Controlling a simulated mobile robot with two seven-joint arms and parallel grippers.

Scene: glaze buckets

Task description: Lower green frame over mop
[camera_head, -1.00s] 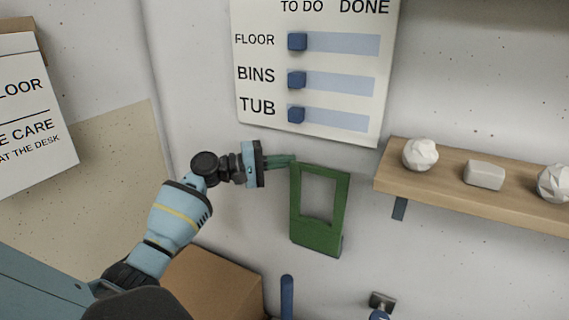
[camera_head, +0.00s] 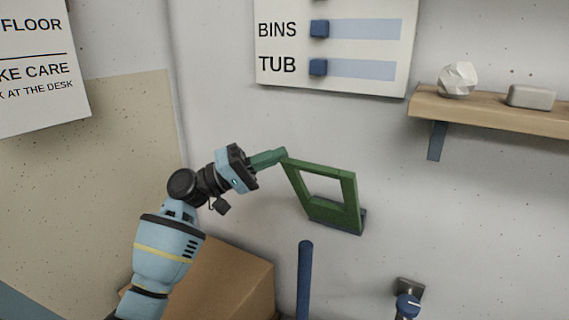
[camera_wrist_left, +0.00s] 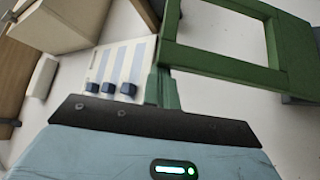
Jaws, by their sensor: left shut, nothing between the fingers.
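The green frame (camera_head: 335,214) is a flat piece with a rectangular opening, low on the wall. Its upper edge leans out from the wall, and its lower edge stays by a dark block. My left gripper (camera_head: 268,159) is shut with nothing between its fingers. Its fingertips are at the frame's upper left corner, touching or very close. In the left wrist view the fingers (camera_wrist_left: 161,88) lie beside the frame (camera_wrist_left: 225,68). A blue pole (camera_head: 305,278), perhaps the mop's handle, stands below and left of the frame, clear of it. No mop head shows.
A board with blue sliders (camera_head: 340,80) hangs above the frame. A wooden shelf (camera_head: 490,115) with a white lump and a grey block is at upper right. A cardboard box (camera_head: 232,285) stands below my left arm.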

